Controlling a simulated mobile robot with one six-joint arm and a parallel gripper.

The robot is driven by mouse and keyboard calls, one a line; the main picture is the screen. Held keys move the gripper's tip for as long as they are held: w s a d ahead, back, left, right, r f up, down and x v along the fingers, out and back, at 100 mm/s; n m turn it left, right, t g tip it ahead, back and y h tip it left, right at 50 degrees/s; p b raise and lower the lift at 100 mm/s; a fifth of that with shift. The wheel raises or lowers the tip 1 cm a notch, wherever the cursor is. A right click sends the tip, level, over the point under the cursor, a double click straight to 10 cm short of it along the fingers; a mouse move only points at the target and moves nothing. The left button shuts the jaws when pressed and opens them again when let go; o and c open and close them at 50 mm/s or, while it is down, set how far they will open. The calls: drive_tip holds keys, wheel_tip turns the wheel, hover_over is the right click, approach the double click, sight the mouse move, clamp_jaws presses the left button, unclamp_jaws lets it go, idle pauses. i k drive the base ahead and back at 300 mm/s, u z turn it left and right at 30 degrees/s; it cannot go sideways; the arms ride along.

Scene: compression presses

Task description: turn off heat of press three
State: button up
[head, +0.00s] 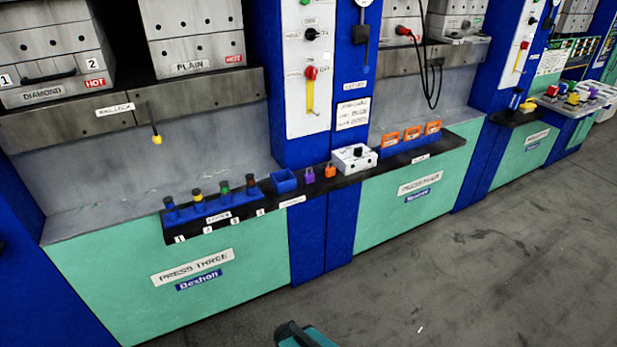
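Press three shows as a green front panel (190,295) with a "PRESS THREE" label (193,267) at lower left. Above it are two platen blocks, "DIAMOND" (45,94) and "PLAIN" (192,66), each with a red "HOT" tag. On the blue column to their right is a white control panel (296,125).
A dark shelf juts out with several colour-topped holders (223,190), a blue bin (284,181), a purple padlock (310,175) and a white box (354,160). A neighbouring press (415,190) stands right, with its own red knob (403,31). Grey floor (480,270) is clear.

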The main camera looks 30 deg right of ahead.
sight(310, 33)
drive_tip(key=k, duration=1.35)
drive_tip(key=z, duration=0.45)
drive_tip(key=i, duration=1.75)
drive_tip(key=z, duration=0.05)
